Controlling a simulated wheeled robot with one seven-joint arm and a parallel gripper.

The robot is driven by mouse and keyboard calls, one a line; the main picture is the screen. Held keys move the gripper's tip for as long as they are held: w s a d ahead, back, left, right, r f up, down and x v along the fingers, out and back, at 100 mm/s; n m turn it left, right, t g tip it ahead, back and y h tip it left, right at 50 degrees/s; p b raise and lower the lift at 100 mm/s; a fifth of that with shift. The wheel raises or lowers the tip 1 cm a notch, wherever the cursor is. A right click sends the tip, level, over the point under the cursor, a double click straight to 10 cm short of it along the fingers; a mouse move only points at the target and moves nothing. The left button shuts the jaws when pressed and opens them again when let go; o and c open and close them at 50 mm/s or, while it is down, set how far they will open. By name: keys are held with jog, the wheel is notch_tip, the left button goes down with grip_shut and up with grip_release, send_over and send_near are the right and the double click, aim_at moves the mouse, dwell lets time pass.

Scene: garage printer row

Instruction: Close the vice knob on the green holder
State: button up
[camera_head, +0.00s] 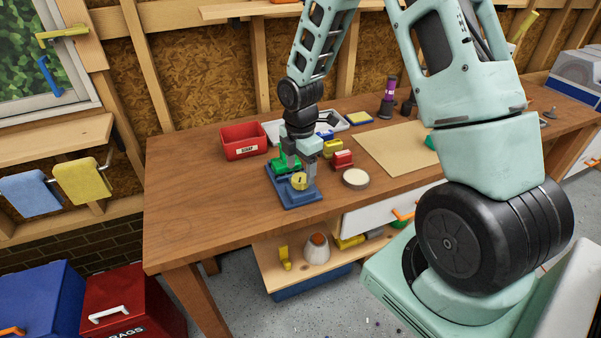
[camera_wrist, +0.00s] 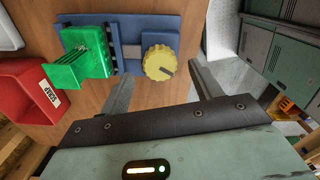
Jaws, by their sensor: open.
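The yellow knob (camera_wrist: 160,62) is a ribbed disc with a dark pointer line. It sits on the blue vice base (camera_wrist: 147,24) and also shows in the head view (camera_head: 299,181). The green holder (camera_wrist: 88,52) stands on the same blue base, to the left of the knob in the wrist view, and shows in the head view (camera_head: 285,166). My gripper (camera_wrist: 160,82) is open, its two grey fingers apart on either side of the knob in the picture. Whether the fingers touch the knob I cannot tell. In the head view my wrist (camera_head: 302,120) is above the vice.
A red scrap bin (camera_head: 243,142) stands left of the vice on the wooden bench (camera_head: 200,205). A red block (camera_head: 342,160), a yellow block (camera_head: 332,147) and a round tin (camera_head: 355,179) lie to the right. A tan mat (camera_head: 395,148) lies farther right. The bench's left part is clear.

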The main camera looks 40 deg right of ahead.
aim_at(300, 181)
jog(key=shift+f, duration=1.4)
jog(key=shift+c, duration=0.3)
jog(key=c, duration=0.9)
jog(key=shift+m, duration=3.2)
jog(key=shift+r, duration=0.1)
jog(key=o, duration=1)
jog(key=shift+c, duration=0.2)
